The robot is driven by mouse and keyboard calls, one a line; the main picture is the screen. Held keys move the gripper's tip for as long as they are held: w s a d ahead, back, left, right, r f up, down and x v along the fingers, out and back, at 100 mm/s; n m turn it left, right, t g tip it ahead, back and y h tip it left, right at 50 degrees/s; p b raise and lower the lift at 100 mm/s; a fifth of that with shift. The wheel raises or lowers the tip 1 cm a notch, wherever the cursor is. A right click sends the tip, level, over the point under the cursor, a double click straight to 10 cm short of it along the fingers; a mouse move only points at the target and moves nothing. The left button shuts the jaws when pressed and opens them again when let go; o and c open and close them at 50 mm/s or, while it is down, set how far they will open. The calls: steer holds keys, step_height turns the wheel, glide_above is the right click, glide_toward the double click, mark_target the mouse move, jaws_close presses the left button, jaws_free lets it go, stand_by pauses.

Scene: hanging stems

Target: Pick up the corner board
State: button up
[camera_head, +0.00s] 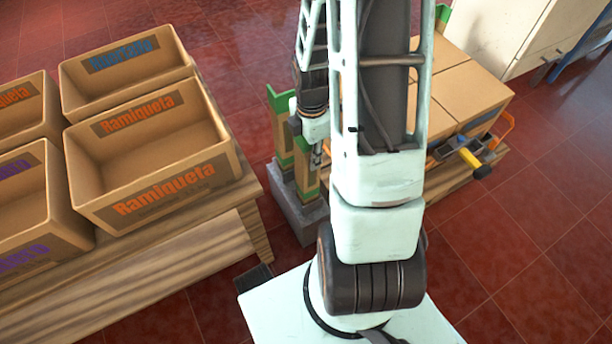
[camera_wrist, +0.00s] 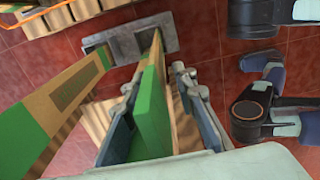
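Tan corner boards with green ends stand upright in a grey base (camera_head: 303,218), left of my arm in the head view. One board (camera_head: 283,125) stands on the left; another (camera_head: 306,178) is below my gripper (camera_head: 318,158). In the wrist view, one board (camera_wrist: 152,115) runs between the two fingers of my gripper (camera_wrist: 158,85), its green end close to the palm. The fingers are apart, one on each side, and look open; any contact is unclear. A second board (camera_wrist: 50,110) is outside the fingers to the left. The grey base (camera_wrist: 128,42) is at their far ends.
Several open cardboard boxes (camera_head: 150,207) sit on a wooden pallet (camera_head: 200,262) at left. Closed cartons (camera_head: 468,92) and a yellow-handled tool (camera_head: 478,165) are on another pallet at right. A pale cabinet (camera_head: 500,30) stands behind. Red tiled floor is clear at lower right.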

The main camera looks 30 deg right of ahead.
steer(key=shift+c, duration=0.5)
jaws_close()
steer(key=shift+r, duration=0.1)
